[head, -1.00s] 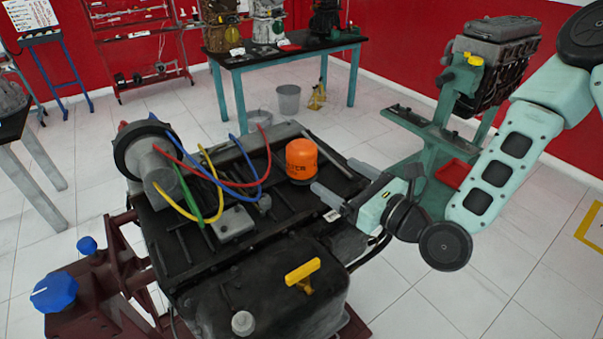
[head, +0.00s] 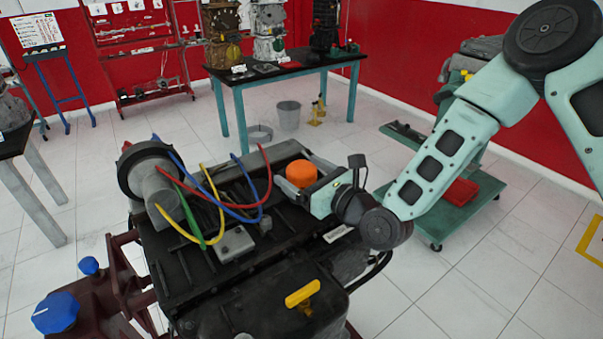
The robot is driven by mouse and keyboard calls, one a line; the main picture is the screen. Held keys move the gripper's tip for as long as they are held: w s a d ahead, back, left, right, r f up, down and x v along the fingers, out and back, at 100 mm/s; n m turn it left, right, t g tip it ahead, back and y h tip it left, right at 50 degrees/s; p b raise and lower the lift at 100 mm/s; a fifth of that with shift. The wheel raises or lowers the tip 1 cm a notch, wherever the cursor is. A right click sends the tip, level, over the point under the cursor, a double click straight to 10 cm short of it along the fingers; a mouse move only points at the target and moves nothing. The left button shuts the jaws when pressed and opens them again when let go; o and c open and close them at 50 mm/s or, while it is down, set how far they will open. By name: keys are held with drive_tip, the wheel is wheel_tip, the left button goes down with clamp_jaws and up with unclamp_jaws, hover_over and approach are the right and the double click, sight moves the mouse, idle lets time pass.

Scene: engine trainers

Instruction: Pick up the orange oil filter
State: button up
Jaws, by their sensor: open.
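The orange oil filter (head: 301,175) stands upright on the black top of the engine (head: 190,262), near its far right edge. My gripper (head: 297,184) is at the filter, reaching in from the right. Its two fingers are apart, one on the far side and one on the near side of the filter. The near finger hides the filter's lower part. I cannot tell whether either finger touches it.
Red, blue, yellow and green cables (head: 213,205) arch over the engine left of the filter. A yellow handle (head: 302,293) sticks up at the front. A teal table (head: 290,75) and a bucket (head: 288,115) stand behind.

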drive_tip(key=shift+w+a, duration=0.4)
drive_tip(key=shift+w, duration=0.05)
drive_tip(key=c, duration=1.3)
